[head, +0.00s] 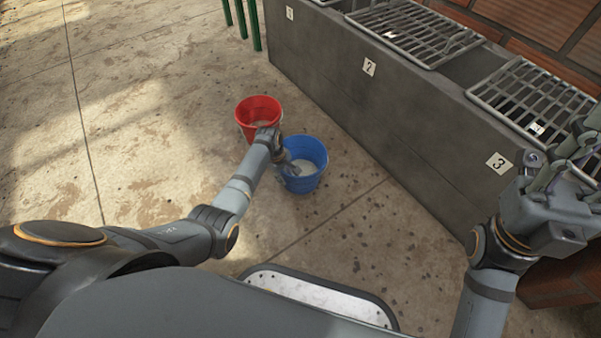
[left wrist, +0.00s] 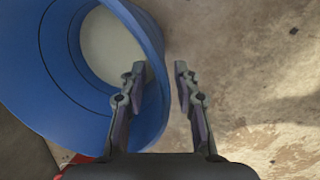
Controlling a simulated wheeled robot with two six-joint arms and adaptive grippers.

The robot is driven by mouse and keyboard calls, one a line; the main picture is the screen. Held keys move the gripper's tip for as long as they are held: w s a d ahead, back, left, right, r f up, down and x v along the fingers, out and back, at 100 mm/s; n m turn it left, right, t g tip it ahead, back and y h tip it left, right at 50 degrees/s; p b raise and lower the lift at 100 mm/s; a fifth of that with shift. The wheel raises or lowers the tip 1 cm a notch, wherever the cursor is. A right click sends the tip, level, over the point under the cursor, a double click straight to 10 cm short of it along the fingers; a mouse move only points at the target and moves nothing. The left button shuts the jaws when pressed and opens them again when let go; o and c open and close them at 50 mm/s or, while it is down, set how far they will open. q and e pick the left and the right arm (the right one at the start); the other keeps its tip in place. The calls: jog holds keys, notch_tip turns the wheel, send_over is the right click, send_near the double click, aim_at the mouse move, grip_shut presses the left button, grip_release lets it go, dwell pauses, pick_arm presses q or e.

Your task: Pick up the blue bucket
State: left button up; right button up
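The blue bucket (head: 304,174) stands upright on the concrete floor, with something pale inside its bottom. My left gripper (head: 289,166) is at the bucket's near-left rim in the head view. In the left wrist view its two fingers (left wrist: 159,85) are open, with the wall of the blue bucket (left wrist: 88,128) near the left finger. The left finger overlaps the bucket's opening and the right finger is over bare floor outside it. I cannot tell whether they touch. My right gripper (head: 562,172) is raised at the far right, away from the bucket; its fingers look apart.
A red bucket (head: 258,112) stands just behind and left of the blue one. A grey concrete trough (head: 400,135) with metal grates and numbered labels runs along the right. Green posts (head: 242,20) stand at the top. The floor at left is clear.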

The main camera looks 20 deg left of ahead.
aim_at(287, 180)
pick_arm(q)
jog(key=f+b, duration=0.1)
jog(key=f, duration=0.1)
jog(key=f+b, duration=0.1)
jog(key=shift+d+f, duration=0.2)
jog(key=shift+f, duration=0.3)
jog(key=shift+r, duration=0.2)
grip_shut()
jog(key=shift+w, duration=0.15)
